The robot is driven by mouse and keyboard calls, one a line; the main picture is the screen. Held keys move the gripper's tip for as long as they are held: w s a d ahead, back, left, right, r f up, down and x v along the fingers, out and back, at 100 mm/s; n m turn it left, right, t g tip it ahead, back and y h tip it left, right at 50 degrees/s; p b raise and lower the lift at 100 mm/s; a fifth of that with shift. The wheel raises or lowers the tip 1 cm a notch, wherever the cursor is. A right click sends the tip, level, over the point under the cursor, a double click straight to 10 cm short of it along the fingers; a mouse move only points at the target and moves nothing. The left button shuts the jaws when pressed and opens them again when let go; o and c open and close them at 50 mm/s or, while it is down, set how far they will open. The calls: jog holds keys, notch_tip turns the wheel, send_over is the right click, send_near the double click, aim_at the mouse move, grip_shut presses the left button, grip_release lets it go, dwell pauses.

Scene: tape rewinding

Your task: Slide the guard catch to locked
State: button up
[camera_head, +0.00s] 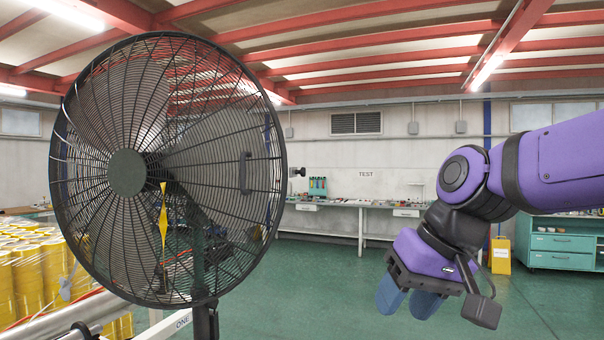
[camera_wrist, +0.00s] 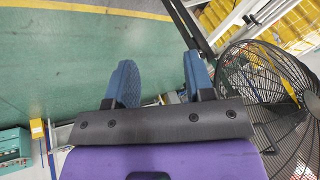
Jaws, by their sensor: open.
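A large black fan guard (camera_head: 128,245) of round wire stands at the left of the head view, with a hub in its middle. An upright dark handle (camera_head: 245,172) is on its right part. A small dark knob-like part (camera_head: 297,172) shows just right of the rim; I cannot tell whether it is the guard catch or how it is set. My gripper (camera_head: 408,300) is open and empty, pointing down, well right of the guard and apart from it. In the wrist view my gripper (camera_wrist: 161,82) has blue fingers spread over floor, with the fan guard (camera_wrist: 262,95) to the right.
Yellow rolls (camera_head: 30,275) stand at lower left beside a pale machine frame (camera_head: 165,328). A long workbench (camera_head: 350,205) runs along the back wall. A teal drawer cabinet (camera_head: 560,243) and a yellow box (camera_head: 500,255) are at right. Green floor between guard and gripper is clear.

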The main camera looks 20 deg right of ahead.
jog(key=w+a+r+m+y, duration=0.2)
jog(key=w+r+y, duration=0.3)
jog(key=w, duration=0.4)
jog(key=m+t+y, duration=0.5)
jog(key=t+y, duration=0.1)
jog(key=t, duration=0.1)
send_near(303, 172)
jog(key=x, duration=1)
jog(key=shift+w+d, duration=0.2)
jog(key=shift+w, duration=0.3)
jog(key=shift+c, duration=0.3)
